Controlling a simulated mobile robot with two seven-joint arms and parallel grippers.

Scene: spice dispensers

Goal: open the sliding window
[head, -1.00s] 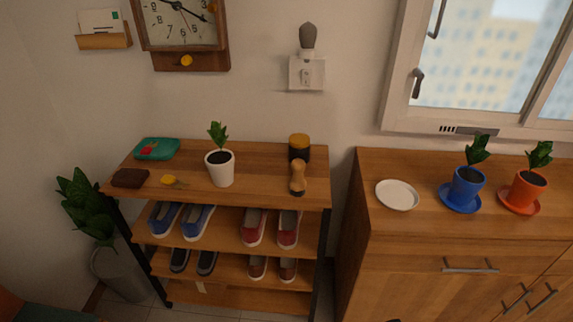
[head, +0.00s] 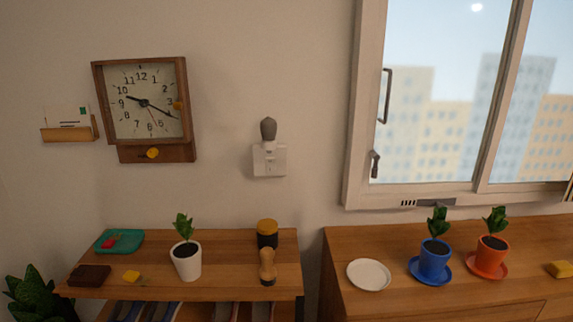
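The sliding window (head: 516,95) is at the upper right of the head view, in a pale frame, with city buildings behind the glass. A long grey bar handle (head: 387,96) stands upright near the left side of the left pane. A small dark latch (head: 375,163) sits below it on the left frame. The left pane appears to fill the left half of the frame; I cannot tell whether any gap is open. Neither of my grippers shows in the head view.
Below the window a wooden cabinet (head: 345,243) bears a white saucer (head: 369,274), a blue potted plant (head: 435,258) and an orange potted plant (head: 491,256). A wooden shelf (head: 215,268) stands to its left, under a wall clock (head: 143,104). The wall between clock and window holds a grey-topped fixture (head: 269,150).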

